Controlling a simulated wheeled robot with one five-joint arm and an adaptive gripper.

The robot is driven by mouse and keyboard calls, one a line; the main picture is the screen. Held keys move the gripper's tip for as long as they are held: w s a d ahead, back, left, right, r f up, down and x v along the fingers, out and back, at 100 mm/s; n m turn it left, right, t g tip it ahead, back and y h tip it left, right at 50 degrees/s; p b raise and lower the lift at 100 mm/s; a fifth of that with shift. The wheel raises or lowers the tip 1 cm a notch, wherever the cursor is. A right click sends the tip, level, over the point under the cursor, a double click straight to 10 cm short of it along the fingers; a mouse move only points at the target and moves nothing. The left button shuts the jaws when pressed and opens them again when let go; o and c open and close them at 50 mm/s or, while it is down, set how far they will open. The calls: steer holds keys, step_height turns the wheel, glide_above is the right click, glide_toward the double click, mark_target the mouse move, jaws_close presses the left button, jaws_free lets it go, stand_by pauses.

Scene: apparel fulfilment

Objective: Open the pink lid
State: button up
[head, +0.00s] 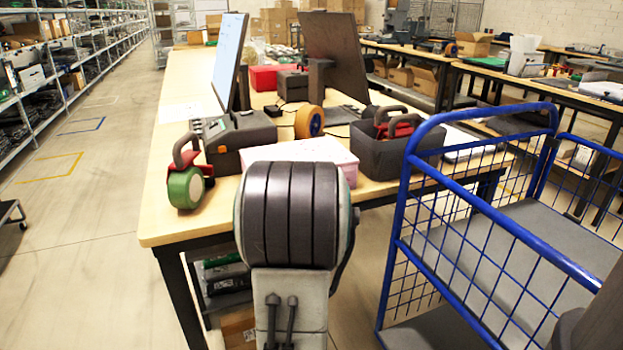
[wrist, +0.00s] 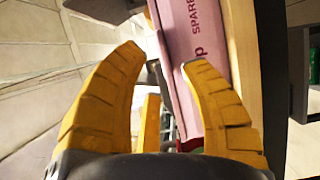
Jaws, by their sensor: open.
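The pale pink lid (head: 318,149) is on top of a pink box on the wooden table, behind my arm in the head view. It looks shut, but my arm hides much of its front. In the wrist view the pink box (wrist: 186,38) shows a side with dark pink lettering, close beyond the fingers. My gripper (wrist: 162,57) has yellow fingers spread wide, with nothing between them. The right finger overlaps the box in the picture; I cannot tell whether it touches. The head view does not show the fingers.
A tape dispenser (head: 187,185) and dark printer (head: 240,138) stand left of the box. A dark grey bin (head: 372,153) stands to its right. A monitor (head: 230,60) is behind. A blue cage cart (head: 480,225) fills the right front.

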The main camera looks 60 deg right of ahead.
steer(key=shift+b+x, duration=0.4)
steer(key=shift+x, duration=2.6)
steer(key=shift+o, duration=0.2)
steer(key=shift+r, duration=0.1)
jaws_close()
